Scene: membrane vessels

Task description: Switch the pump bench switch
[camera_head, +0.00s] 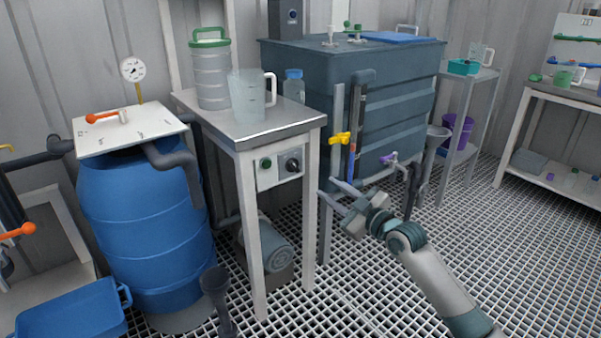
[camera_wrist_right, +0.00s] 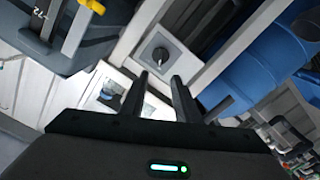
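The pump bench (camera_head: 245,130) is a white-legged table with a grey top. A pale control panel (camera_head: 280,170) sits under its top edge, with a green button (camera_head: 265,163) on the left and a dark rotary switch (camera_head: 292,165) on the right. My right gripper (camera_head: 328,187) is open and empty, to the right of the panel and slightly lower. A second round fitting is partly hidden by a finger there. My left gripper is out of view.
A jug (camera_head: 248,95), a steel canister (camera_head: 210,75) and a blue-capped bottle (camera_head: 293,85) stand on the bench. A pump (camera_head: 265,245) sits below. A blue barrel (camera_head: 150,225) stands left; a large tank (camera_head: 400,90) with a yellow valve (camera_head: 340,138) stands right.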

